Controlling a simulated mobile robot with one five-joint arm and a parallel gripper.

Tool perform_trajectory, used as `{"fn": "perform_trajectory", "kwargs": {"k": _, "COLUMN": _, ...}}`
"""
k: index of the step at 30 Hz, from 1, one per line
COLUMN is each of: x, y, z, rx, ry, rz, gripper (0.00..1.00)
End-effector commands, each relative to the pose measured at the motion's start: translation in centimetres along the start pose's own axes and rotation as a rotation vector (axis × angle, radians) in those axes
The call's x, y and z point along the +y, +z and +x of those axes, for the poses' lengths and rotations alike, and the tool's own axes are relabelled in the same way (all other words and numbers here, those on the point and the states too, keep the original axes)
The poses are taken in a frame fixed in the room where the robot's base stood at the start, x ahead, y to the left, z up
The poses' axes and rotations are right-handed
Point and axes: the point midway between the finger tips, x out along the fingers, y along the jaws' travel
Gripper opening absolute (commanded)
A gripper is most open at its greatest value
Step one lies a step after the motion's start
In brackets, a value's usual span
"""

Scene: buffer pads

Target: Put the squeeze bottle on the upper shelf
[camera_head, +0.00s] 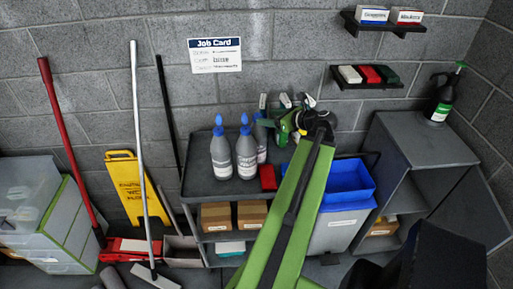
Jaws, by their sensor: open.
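Two grey squeeze bottles with blue tips, a left one (220,153) and a right one (247,152), stand upright side by side on the top of a dark cart (198,188). Part of another pale bottle (262,147) shows just right of them, partly hidden by my gripper. The upper wall shelf (383,29) is dark and holds two small boxes. My green arm reaches up from the bottom. My gripper (283,112) is open over the cart's back right, right of the two bottles and apart from them. My arm hides part of the cart top.
A lower wall shelf (368,86) holds small white, red and dark green blocks. A blue bin (345,182) is right of the cart. A spray bottle (441,98) stands on a grey cabinet (420,140). A red block (267,177) lies on the cart. Mops and a yellow sign (130,185) stand left.

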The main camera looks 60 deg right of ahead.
Motion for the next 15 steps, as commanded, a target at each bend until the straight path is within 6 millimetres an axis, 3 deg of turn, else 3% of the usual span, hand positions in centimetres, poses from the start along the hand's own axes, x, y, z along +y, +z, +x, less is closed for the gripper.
{"fn": "perform_trajectory", "kwargs": {"k": 1, "x": -0.1, "y": -0.5, "z": 1.6, "rx": 0.000, "ry": 0.004, "rz": -0.001, "gripper": 0.61}}
{"fn": "perform_trajectory", "kwargs": {"k": 6, "x": -0.1, "y": -0.3, "z": 4.5, "rx": 0.000, "ry": 0.000, "rz": 0.000, "gripper": 0.61}}
{"fn": "perform_trajectory", "kwargs": {"k": 15, "x": -0.1, "y": -0.2, "z": 5.6, "rx": 0.000, "ry": 0.000, "rz": 0.000, "gripper": 0.61}}
